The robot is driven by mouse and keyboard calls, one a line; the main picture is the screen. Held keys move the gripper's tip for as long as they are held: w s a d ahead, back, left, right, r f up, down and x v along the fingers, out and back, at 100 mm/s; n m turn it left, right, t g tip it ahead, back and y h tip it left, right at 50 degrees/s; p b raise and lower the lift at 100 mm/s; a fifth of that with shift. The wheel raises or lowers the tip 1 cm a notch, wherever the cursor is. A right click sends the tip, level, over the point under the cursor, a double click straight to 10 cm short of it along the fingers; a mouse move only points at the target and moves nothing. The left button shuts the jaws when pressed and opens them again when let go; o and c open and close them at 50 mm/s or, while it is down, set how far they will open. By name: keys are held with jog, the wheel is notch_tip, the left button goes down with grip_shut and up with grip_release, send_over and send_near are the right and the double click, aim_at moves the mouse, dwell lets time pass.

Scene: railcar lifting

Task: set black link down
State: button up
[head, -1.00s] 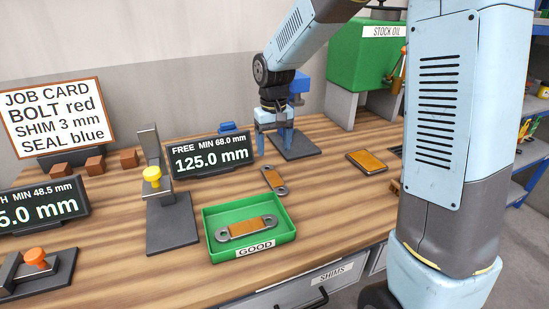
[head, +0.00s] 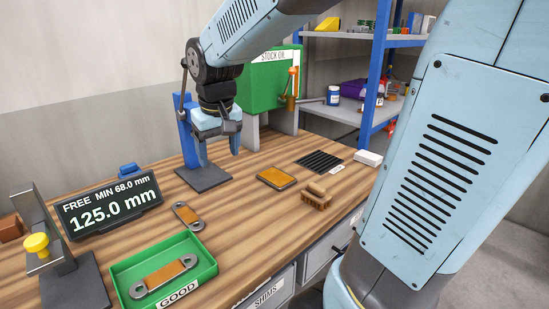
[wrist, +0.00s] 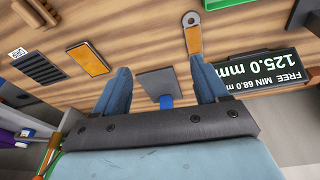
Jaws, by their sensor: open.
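I cannot make out a wholly black link in either current view. A link with grey ringed ends and an orange-brown middle (head: 187,215) lies on the bench; it also shows in the wrist view (wrist: 193,35). A similar link (head: 164,275) lies in the green GOOD tray (head: 205,257). My gripper (head: 217,150) is open above the bench, just right of the blue post (head: 185,125) with its dark base plate (head: 203,178). In the wrist view nothing shows held between the fingers (wrist: 160,68).
The display (head: 108,205) reads 125.0 mm. An orange-topped pad (head: 277,178), a brown block (head: 316,196) and a black slotted plate (head: 320,160) lie to the right. The green STOCK OIL tank (head: 270,85) stands behind. Bare bench lies between the link and pad.

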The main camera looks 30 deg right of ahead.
jog(key=s+d+r+m+t, duration=0.1)
jog(key=s+d, duration=0.2)
jog(key=s, duration=0.4)
jog(key=s+d+r+t, duration=0.1)
jog(key=s+d+t, duration=0.1)
jog(key=s+d, duration=0.2)
jog(key=s, duration=0.2)
jog(key=shift+s+r+m, duration=0.35)
jog(key=shift+r+m, duration=0.05)
jog(key=shift+o, duration=0.4)
jog(key=shift+s, duration=0.3)
jog(key=n+g, duration=0.3)
jog(key=g, duration=0.1)
send_over(187, 214)
jog(key=f, duration=1.2)
jog(key=s+f, duration=0.1)
jog(key=f, duration=0.6)
jog(key=shift+d, duration=0.3)
jog(key=shift+w+a+f, duration=0.15)
jog(key=shift+f, duration=1.2)
jog(key=shift+w+a+f, duration=0.1)
jog(key=shift+w+f, duration=0.05)
jog(key=shift+f, duration=1.2)
